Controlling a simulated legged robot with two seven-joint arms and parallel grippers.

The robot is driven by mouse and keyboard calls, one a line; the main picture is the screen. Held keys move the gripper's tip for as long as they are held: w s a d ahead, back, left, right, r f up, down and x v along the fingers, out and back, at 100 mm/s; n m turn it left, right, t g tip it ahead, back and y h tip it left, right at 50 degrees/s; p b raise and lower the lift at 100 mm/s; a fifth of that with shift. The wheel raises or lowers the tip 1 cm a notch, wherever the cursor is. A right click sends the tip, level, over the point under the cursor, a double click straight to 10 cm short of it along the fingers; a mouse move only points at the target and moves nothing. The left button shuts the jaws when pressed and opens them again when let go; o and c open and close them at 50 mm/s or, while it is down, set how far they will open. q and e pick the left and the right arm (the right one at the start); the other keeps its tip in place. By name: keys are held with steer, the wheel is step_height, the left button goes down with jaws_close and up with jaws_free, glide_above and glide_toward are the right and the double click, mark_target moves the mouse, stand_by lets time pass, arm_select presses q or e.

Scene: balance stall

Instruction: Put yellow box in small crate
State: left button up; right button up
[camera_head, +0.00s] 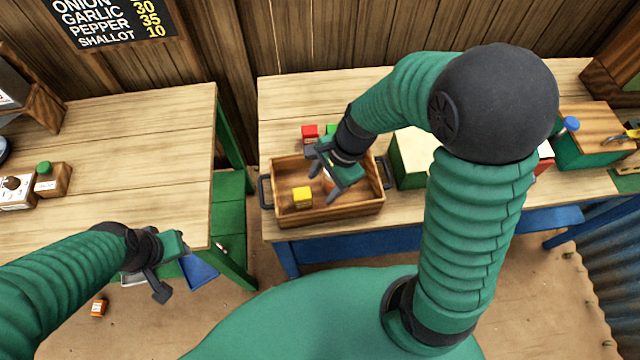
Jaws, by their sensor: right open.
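The small crate (345,213) is a wooden box with dark side handles, near the front left of the right table. The yellow box (302,197) lies inside it, on the floor at the left. My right gripper (328,186) is open over the middle of the crate, to the right of the yellow box and apart from it. An orange and white item (328,179) shows partly behind its fingers; I cannot tell what it is. My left gripper (150,284) hangs low by the left table's front edge, with no object visible in it.
A small orange box (98,308) lies on the ground. A gap separates the two tables.

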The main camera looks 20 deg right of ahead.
steer(key=s+d+r+n+h, duration=0.1)
steer(key=n, duration=0.4)
steer(key=s+d+n+t+h, duration=0.1)
steer(key=s+n, duration=0.1)
steer(key=n, duration=0.2)
steer(key=s+d+r+n+h, duration=0.1)
steer(key=n, duration=0.4)
steer(key=shift+s+d+r+n+t, duration=0.15)
steer(key=shift+s+r+n+t, duration=0.05)
steer(key=shift+r+n+t, duration=0.1)
steer(key=shift+s+r+n, duration=0.2)
steer(key=shift+n, duration=0.5)
steer(key=shift+w+a, duration=0.2)
steer(key=shift+a, duration=0.15)
steer(key=shift+w+d+f, duration=0.15)
steer(key=shift+d, duration=0.3)
steer(key=shift+s, duration=0.2)
steer(key=shift+w+a, duration=0.1)
steer(key=shift+a, duration=0.2)
steer(key=shift+d, duration=0.2)
